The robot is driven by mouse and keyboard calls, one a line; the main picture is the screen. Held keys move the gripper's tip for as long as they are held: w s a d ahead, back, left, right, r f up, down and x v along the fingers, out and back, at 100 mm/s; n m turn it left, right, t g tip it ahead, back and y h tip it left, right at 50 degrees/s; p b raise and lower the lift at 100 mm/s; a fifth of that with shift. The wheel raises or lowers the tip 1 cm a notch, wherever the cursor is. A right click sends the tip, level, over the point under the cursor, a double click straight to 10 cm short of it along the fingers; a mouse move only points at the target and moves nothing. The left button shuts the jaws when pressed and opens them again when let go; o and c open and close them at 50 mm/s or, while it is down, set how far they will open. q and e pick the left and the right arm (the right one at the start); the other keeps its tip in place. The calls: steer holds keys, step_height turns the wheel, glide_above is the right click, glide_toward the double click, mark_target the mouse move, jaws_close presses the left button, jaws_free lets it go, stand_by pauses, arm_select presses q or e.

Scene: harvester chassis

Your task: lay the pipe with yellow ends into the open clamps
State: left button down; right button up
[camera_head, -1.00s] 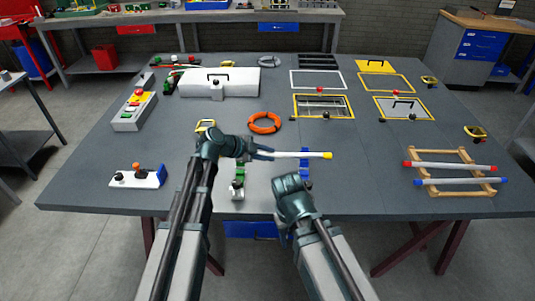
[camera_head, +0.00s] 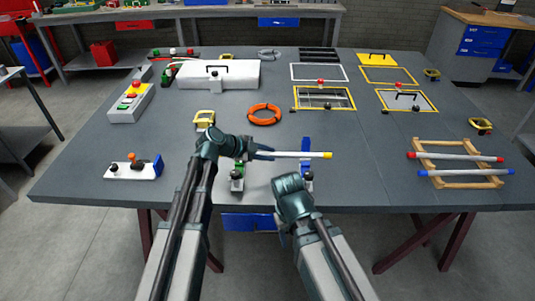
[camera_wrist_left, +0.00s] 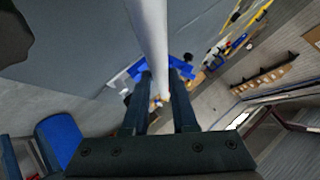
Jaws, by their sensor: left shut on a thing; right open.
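The white pipe (camera_head: 300,154) with a yellow end (camera_head: 328,155) is level above the table. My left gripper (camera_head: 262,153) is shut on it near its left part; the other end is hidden. The left wrist view shows the pipe (camera_wrist_left: 149,35) between the fingers (camera_wrist_left: 158,105). A clamp with green parts (camera_head: 237,172) stands below the gripper. A clamp with blue parts (camera_head: 307,174) stands below the pipe's right part. The blue one has a raised blue piece; the pipe appears apart from both. My right gripper (camera_head: 283,240) is low at the table's front edge, open, its fingers mostly hidden.
An orange ring (camera_head: 264,115) lies behind the pipe. A white box with an orange knob (camera_head: 133,168) is at left. A wooden rack (camera_head: 452,186) with red-ended and blue-ended pipes is at right. The table between clamps and rack is clear.

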arm_select(q)
steer(key=shift+f+b, duration=2.75)
steer(key=shift+f, duration=0.2)
steer(key=c, duration=0.6)
jaws_free()
steer(key=p+v, duration=0.7)
steer(key=v, duration=0.6)
steer(key=shift+d+r, duration=0.1)
steer(key=shift+d, duration=0.05)
steer(key=shift+s+a+r+p, duration=0.15)
steer(key=shift+a+p, duration=0.25)
steer(key=shift+p, duration=0.05)
